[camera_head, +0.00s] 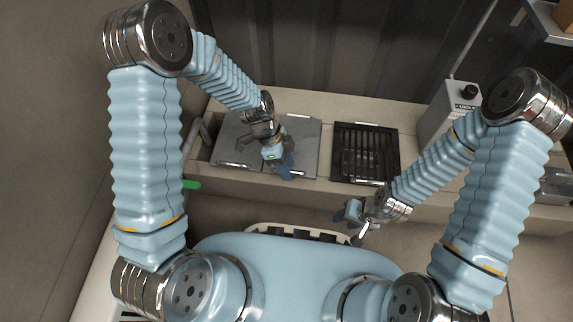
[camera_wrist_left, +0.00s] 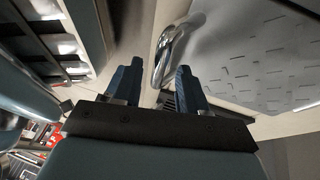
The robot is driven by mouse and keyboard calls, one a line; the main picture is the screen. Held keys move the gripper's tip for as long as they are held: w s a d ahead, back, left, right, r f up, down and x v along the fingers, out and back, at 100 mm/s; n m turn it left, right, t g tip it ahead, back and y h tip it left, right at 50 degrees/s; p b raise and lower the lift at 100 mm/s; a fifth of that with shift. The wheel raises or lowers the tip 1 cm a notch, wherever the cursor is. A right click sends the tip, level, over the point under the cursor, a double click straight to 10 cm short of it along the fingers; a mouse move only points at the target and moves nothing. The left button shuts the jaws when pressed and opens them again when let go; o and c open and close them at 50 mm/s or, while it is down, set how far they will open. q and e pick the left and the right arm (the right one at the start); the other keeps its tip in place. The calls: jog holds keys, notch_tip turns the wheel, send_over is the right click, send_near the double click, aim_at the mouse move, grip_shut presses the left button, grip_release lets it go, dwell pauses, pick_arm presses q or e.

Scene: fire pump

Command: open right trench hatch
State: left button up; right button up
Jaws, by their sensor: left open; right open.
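Two grey metal hatch plates lie side by side in the bench top in the head view, a left one (camera_head: 232,142) and the right trench hatch (camera_head: 306,145). Both look closed and flat. My left gripper (camera_head: 285,170) is open over the front edge of the right hatch. In the left wrist view, its dark blue fingers (camera_wrist_left: 157,84) point toward a chrome bar handle (camera_wrist_left: 168,48) beside a grey tread plate (camera_wrist_left: 250,55). I cannot tell whether the fingers straddle the handle. My right gripper (camera_head: 353,215) is open and empty in front of the bench.
A black slatted grate (camera_head: 364,153) is set in the bench right of the hatches. A grey box with a black knob (camera_head: 468,92) stands further right. A green-ended lever (camera_head: 191,185) sticks out at the left front. A dark corrugated wall (camera_head: 330,50) is behind.

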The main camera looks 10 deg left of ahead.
pick_arm(q)
grip_shut()
jog(key=shift+r, duration=0.15)
jog(key=w+r+g+p, duration=0.4)
jog(key=w+r+p, duration=0.2)
jog(key=r, duration=0.6)
jog(key=shift+w+n, duration=0.4)
jog(key=shift+w, duration=0.75)
